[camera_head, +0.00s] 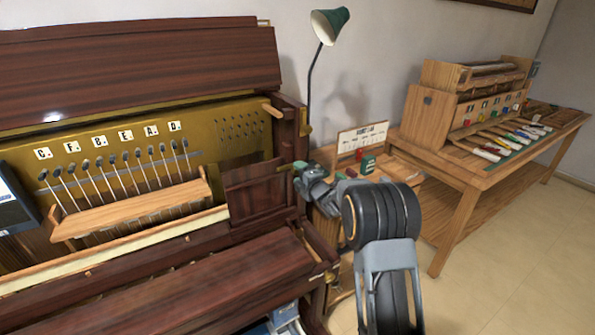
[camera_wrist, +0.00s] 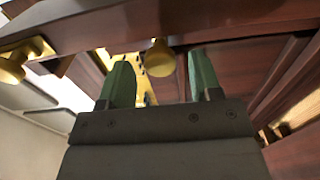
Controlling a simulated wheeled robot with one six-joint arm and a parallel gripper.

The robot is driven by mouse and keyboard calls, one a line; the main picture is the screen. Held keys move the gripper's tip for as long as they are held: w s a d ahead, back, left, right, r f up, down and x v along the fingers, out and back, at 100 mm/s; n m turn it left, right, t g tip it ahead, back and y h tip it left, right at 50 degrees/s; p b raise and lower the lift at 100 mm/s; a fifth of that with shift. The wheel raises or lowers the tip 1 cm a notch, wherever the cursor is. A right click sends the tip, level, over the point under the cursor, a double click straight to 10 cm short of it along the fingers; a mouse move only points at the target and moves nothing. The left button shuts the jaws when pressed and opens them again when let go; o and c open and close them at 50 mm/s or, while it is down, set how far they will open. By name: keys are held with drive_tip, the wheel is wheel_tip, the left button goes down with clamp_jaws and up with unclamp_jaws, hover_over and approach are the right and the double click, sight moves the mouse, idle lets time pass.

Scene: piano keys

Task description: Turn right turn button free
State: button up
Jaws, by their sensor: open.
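A round brass knob (camera_wrist: 160,58), which looks like the turn button, hangs below a dark wood edge in the wrist view. My gripper (camera_wrist: 160,75) has its two green fingers apart, one on each side of the knob in the picture. I see no clear contact, and the depth between them is hard to tell. In the head view my gripper (camera_head: 299,174) is at the right end of the upright piano (camera_head: 140,60), by a dark wood panel (camera_head: 255,190). The turn button there is hidden or too small to make out.
A second brass fitting (camera_wrist: 15,68) shows at the left in the wrist view. In the head view a green lamp (camera_head: 330,25) stands behind the piano's right end. A wooden bench (camera_head: 465,215) with a key model stands to the right. Open floor (camera_head: 520,235) lies in front.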

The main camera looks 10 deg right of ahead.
drive_tip(key=shift+x, duration=0.8)
drive_tip(key=shift+c, duration=0.3)
drive_tip(key=c, duration=0.9)
drive_tip(key=shift+o, duration=0.2)
